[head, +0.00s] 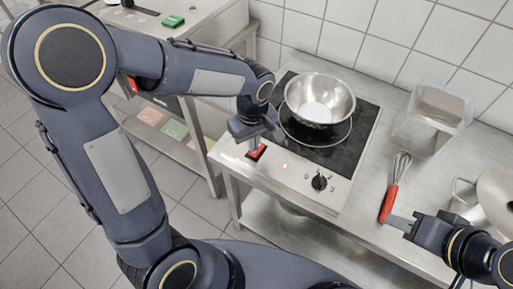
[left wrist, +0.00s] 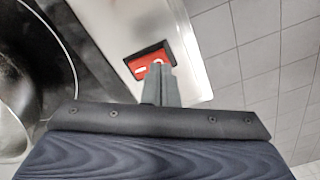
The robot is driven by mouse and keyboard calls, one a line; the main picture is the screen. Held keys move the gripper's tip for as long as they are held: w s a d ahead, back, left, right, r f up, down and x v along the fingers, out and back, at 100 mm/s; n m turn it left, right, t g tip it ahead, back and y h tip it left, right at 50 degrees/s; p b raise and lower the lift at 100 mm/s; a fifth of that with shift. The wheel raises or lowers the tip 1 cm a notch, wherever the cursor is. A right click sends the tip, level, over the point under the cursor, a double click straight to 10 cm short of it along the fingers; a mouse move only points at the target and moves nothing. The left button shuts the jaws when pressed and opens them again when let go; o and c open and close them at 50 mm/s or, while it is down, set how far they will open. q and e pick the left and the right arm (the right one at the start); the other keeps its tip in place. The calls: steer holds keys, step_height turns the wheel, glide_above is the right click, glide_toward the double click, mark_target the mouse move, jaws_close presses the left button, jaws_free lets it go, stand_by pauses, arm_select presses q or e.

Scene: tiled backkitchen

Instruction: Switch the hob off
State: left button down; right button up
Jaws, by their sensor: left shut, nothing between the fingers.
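The hob (head: 345,152) is a black glass plate set in a steel counter, with a steel bowl (head: 320,98) on it. Its front panel holds a black knob (head: 319,182), a small lit orange lamp (head: 285,165) and a red rocker switch (head: 258,153) in a black frame. The switch also shows in the left wrist view (left wrist: 145,64), with white marks on it. My left gripper (head: 252,146) is shut and empty, its fingertips (left wrist: 158,72) at the switch and covering part of it. I cannot tell whether they touch it. My right gripper (head: 392,221) is at the lower right, by the whisk handle.
A whisk with a red handle (head: 388,204) lies on the counter right of the hob. A clear container (head: 441,106) stands behind it, and a steel pot (head: 492,198) is at the right edge. A green object (head: 173,21) lies on the unit at the back left.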

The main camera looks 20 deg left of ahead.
arm_select(q)
steer(key=shift+f+b, duration=0.85)
steer(key=shift+f, duration=0.1)
stand_by(1.0)
steer(key=shift+r+p, duration=2.8)
steer(key=shift+r, duration=0.75)
steer(key=s+a+r+m+t+h, duration=0.2)
steer(key=s+a+r+m, duration=0.1)
steer(key=s, duration=0.5)
steer(key=s+a+r+m+t+h, duration=0.1)
steer(key=s+a+r+m+t, duration=0.2)
steer(key=s, duration=0.4)
steer(key=shift+s+a+r+m+t+h, duration=0.3)
steer(key=shift+s+a+r+m+h, duration=0.15)
steer(key=shift+r+m, duration=0.3)
